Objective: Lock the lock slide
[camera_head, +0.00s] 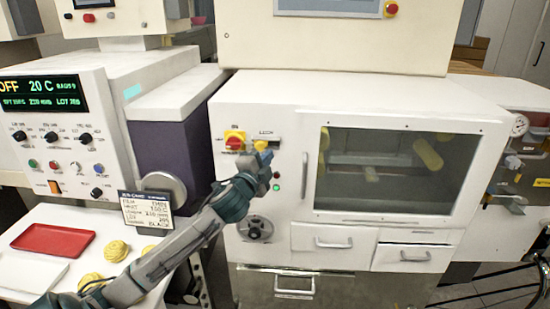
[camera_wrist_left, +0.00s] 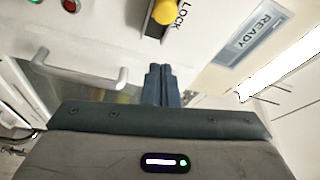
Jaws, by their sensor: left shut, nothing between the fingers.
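The lock slide has a yellow knob (camera_wrist_left: 167,12) in a dark slot beside the printed word LOCK in the left wrist view. In the head view the yellow knob (camera_head: 261,145) shows under the LOCK label on the white machine front, left of the window. My left gripper (camera_head: 264,158) is close to the knob in the head view. In the left wrist view its blue-grey fingers (camera_wrist_left: 161,72) are together and empty, pointing at the knob, which appears just beyond their tips. My right gripper is not in view.
A red and yellow switch (camera_head: 234,140) is left of the slide. Red and green buttons (camera_head: 276,181) are below it. A door handle (camera_head: 304,175) stands out on the right, beside the windowed door (camera_head: 395,205). A READY plate (camera_wrist_left: 255,35) shows in the wrist view.

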